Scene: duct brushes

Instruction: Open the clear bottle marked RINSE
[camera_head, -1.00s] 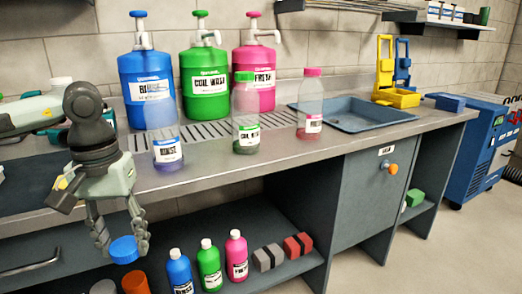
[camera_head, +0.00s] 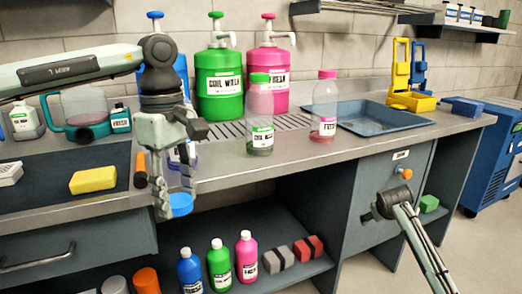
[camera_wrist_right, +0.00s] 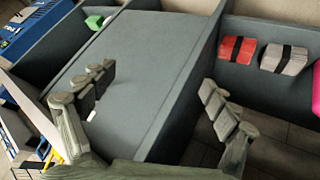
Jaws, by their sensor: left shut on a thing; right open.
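My left gripper (camera_head: 177,200) is shut on a blue cap (camera_head: 181,205) and holds it in front of the counter's front edge. Behind its fingers, a clear bottle (camera_head: 176,157) with a white label stands on the counter, mostly hidden; its top and the label's words cannot be made out now. My right gripper (camera_head: 376,209) is in front of the grey cabinet; the right wrist view shows it open and empty (camera_wrist_right: 158,84).
Clear bottles with a green cap (camera_head: 259,115) and a pink cap (camera_head: 325,105) stand on the counter near the sink (camera_head: 372,119). Large pump jugs are behind. A yellow sponge (camera_head: 93,180) lies at left. Small bottles stand on the lower shelf (camera_head: 300,278).

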